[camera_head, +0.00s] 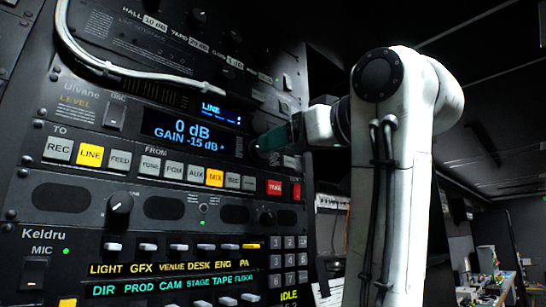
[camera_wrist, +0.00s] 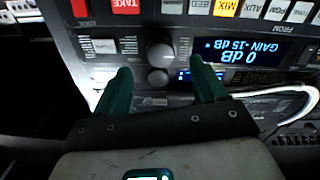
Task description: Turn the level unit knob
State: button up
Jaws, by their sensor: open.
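The level unit (camera_head: 75,112), marked "LEVEL", has a lit display (camera_head: 185,133) reading "0 dB" and "GAIN -15 dB". In the wrist view its display (camera_wrist: 253,52) appears upside down. My gripper (camera_wrist: 162,80) is open, with one green finger on each side of these round parts. I cannot tell whether a finger touches them. In the head view my gripper (camera_head: 266,142) is right of the display and covers part of the panel there.
A button row (camera_head: 145,164) lies under the display, with lit yellow LINE and MIX keys and red keys at its right end. A white cable (camera_head: 150,77) loops across the panel above.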

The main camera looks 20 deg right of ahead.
jog(key=shift+b+v, duration=0.55)
jog(key=shift+v, duration=1.8)
jog(key=shift+f, duration=0.1)
